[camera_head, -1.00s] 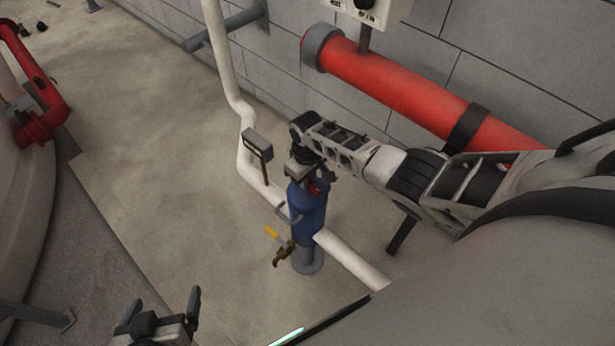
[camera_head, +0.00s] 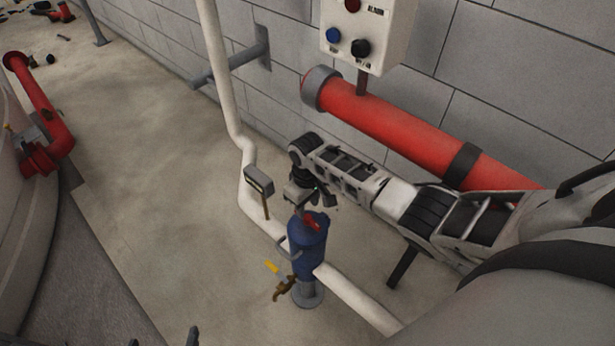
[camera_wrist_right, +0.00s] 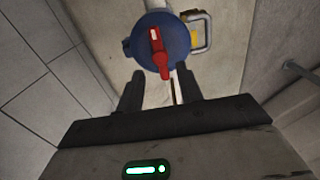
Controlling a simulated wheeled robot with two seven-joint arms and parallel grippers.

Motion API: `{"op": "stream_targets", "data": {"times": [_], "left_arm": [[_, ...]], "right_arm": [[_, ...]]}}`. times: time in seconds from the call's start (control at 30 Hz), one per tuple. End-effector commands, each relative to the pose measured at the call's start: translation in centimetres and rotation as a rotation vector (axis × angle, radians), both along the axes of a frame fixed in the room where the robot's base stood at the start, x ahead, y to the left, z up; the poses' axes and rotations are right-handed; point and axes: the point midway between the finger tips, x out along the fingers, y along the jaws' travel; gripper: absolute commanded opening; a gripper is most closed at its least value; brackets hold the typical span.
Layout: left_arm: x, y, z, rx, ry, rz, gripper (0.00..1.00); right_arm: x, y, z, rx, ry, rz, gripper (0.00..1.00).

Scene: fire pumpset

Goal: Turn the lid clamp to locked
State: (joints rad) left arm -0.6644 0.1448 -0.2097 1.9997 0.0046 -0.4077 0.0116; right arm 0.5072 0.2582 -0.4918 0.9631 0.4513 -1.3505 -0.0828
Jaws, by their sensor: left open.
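The lid clamp is a red handle (camera_wrist_right: 158,52) on the round top of a blue vessel (camera_wrist_right: 178,35). In the head view the red clamp (camera_head: 313,222) sits on top of the upright blue vessel (camera_head: 308,243). My right gripper (camera_head: 318,204) is just above the clamp. In the right wrist view its two fingers (camera_wrist_right: 160,84) are apart with nothing between them, and the clamp lies ahead, between their lines. My left gripper (camera_head: 164,340) shows only its fingertips at the bottom edge, apart and empty.
A white pipe (camera_head: 355,298) runs by the vessel. A small gauge box (camera_head: 259,180) stands beside it. A yellow-handled brass valve (camera_head: 283,285) is at the vessel's lower left. A red pipe (camera_head: 400,125) and a control box (camera_head: 365,35) are at the wall.

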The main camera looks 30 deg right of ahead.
Motion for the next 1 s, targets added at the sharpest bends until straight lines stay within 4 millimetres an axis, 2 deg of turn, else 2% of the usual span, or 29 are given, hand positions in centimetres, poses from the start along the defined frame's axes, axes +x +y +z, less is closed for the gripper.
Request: {"op": "stream_targets", "data": {"times": [0.03, 0.1, 0.3, 0.4, 0.6, 1.0], "left_arm": [[-0.1, 0.1, 0.3, 0.004, 0.004, 0.002, 0.91], [-0.2, 0.3, 0.3, 0.007, 0.008, 0.002, 0.91], [0.2, 0.5, 0.6, 0.009, 0.001, 0.010, 0.91], [0.4, 0.5, 0.6, 0.009, 0.000, 0.013, 0.91], [0.4, 0.6, 0.7, 0.009, 0.000, 0.015, 0.91], [0.2, 0.5, 0.6, 0.008, 0.003, 0.014, 0.91]], "right_arm": [[0.1, 0.0, 1.7, 0.000, -0.004, 0.002, 0.36], [0.0, -0.1, 3.4, 0.000, -0.003, 0.001, 0.36], [0.0, -0.1, 7.6, 0.000, -0.002, 0.000, 0.36], [0.0, 0.0, 9.1, 0.001, -0.002, -0.001, 0.36], [0.0, 0.0, 10.5, 0.001, 0.001, -0.001, 0.36], [0.0, 0.0, 10.7, 0.001, 0.001, -0.001, 0.36]]}}
